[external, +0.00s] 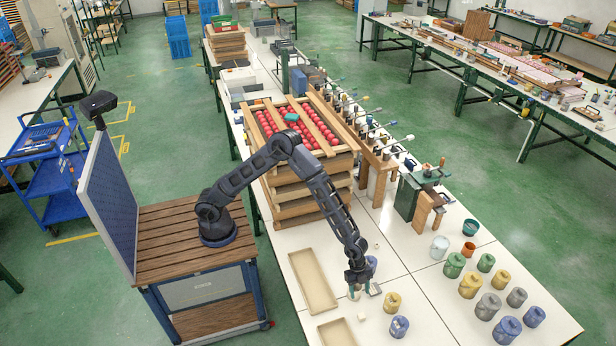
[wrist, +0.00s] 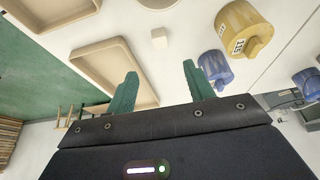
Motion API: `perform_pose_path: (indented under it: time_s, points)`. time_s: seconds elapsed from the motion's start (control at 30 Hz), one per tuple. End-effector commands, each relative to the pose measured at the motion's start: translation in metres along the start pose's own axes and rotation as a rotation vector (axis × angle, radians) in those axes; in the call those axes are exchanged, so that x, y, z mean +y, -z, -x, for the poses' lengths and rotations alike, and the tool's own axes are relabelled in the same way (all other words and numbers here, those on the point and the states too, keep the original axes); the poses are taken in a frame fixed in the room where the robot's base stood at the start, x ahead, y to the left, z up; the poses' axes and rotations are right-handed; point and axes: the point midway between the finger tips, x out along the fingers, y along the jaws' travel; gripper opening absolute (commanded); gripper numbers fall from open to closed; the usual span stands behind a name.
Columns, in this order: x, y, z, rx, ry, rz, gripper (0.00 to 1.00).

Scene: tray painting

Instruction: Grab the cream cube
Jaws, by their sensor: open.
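The small cream cube (wrist: 159,38) lies on the white tabletop in the wrist view, ahead of my fingertips and apart from them. A small cream block also shows in the external view (external: 361,317), just in front of my gripper, between the small tray and the yellow jar. My gripper (external: 363,291) is low over the table, pointing down. In the wrist view its two green fingers (wrist: 160,82) stand wide apart with nothing held between them.
Shallow beige trays (external: 313,280) (wrist: 118,42) lie left of the cube. A yellow jar (external: 392,302) and a blue jar (external: 399,327) stand to the right, with several more jars beyond. A stacked wooden rack of red balls (external: 285,212) stands behind. Bare tabletop surrounds the cube.

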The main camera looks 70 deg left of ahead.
Motion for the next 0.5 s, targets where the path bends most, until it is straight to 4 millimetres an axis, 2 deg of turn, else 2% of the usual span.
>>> perform_pose_path:
  time_s: [0.03, 0.33, 0.5]
  points:
    - [0.000, -0.004, -0.010, -0.001, -0.002, 0.000, 0.53]
    - [0.000, -0.008, -0.037, 0.000, -0.001, -0.001, 0.53]
    - [0.000, -0.008, -0.062, 0.000, -0.001, 0.000, 0.53]
